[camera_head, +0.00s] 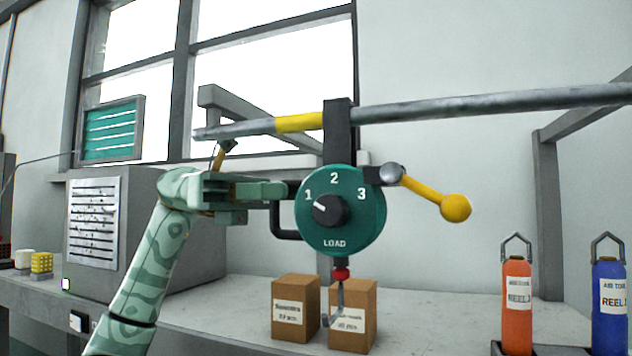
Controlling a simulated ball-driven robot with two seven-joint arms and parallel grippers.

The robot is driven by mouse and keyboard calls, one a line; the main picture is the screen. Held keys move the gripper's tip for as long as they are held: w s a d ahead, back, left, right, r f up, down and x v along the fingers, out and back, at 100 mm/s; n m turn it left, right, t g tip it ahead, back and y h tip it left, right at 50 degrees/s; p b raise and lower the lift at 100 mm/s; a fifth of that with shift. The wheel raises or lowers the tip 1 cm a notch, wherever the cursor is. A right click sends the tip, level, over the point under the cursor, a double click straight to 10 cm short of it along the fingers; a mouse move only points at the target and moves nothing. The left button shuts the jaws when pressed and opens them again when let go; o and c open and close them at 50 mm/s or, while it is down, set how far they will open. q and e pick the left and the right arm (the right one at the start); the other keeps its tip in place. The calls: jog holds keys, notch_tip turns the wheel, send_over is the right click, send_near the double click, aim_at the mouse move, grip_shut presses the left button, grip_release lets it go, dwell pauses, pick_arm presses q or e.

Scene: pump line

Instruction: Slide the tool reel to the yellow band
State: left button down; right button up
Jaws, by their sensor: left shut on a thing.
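The tool reel (355,225) is a round green disc with a black knob, the figures 1, 2, 3 and the word LOAD. It hangs by a dark hanger (338,135) from a grey rail (480,103). The yellow band (299,123) is on the rail just left of the hanger, its right end close to or touching it; I cannot tell which. My left gripper (282,191) is shut on the black handle (286,235) at the reel's left side. The fingers partly hide the handle's top. My right gripper is out of view.
A lever with a yellow ball (455,207) sticks out right of the reel. A hook (340,300) hangs below, before two cardboard boxes (296,300). Orange (517,330) and blue (608,325) cylinders stand at right. A grey cabinet (150,240) stands at left.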

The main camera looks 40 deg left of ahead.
pick_arm(q)
jog(key=a, duration=0.1)
jog(key=s+a, duration=0.1)
jog(key=a, duration=0.1)
jog(key=shift+a, duration=0.1)
jog(key=c, duration=1.6)
grip_release()
jog(key=shift+s, duration=0.1)
jog(key=shift+s+d+r, duration=0.1)
jog(key=shift+d, duration=0.1)
jog(key=shift+a, duration=0.1)
